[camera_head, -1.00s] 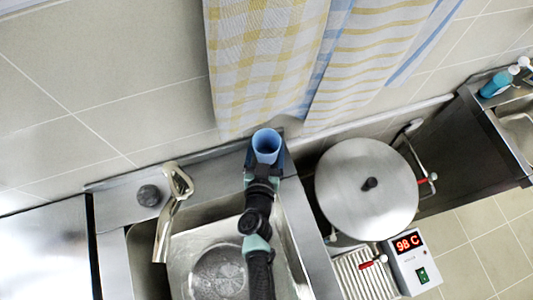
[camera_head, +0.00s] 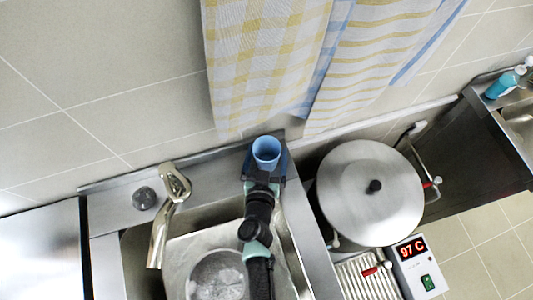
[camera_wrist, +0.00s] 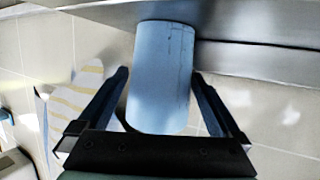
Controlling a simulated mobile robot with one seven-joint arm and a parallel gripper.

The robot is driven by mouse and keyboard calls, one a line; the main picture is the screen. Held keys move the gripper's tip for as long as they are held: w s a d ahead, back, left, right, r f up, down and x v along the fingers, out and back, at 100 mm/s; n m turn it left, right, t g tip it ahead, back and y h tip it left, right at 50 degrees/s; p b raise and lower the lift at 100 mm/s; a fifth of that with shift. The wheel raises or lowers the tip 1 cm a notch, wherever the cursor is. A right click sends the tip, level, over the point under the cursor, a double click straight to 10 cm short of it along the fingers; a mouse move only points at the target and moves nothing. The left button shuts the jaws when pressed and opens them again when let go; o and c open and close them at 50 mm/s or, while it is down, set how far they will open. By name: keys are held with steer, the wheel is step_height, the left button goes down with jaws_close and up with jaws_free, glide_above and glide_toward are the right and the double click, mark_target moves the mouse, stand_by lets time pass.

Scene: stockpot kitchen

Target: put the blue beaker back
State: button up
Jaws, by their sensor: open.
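The blue beaker (camera_head: 266,153) is upright at the back ledge of the sink (camera_head: 217,166), below the hanging towels. Its open mouth faces the body camera. My gripper (camera_head: 266,166) is open around the beaker, with one finger on each side. In the wrist view the beaker (camera_wrist: 162,80) lies between the spread fingers (camera_wrist: 160,76), with a visible gap on both sides. Its far end meets the steel ledge (camera_wrist: 250,55) in that view. Whether its base rests fully on the ledge cannot be told.
A faucet (camera_head: 168,215) and a round dark knob (camera_head: 144,198) stand left of my arm. A pot (camera_head: 219,275) sits in the sink. A large lidded stockpot (camera_head: 345,205) stands close on the right, beside a controller (camera_head: 414,262) reading 97 C. Towels (camera_head: 265,75) hang behind the beaker.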

steer(key=shift+r, duration=0.25)
steer(key=p+v, duration=0.1)
steer(key=v, duration=1.1)
steer(key=shift+p, duration=0.4)
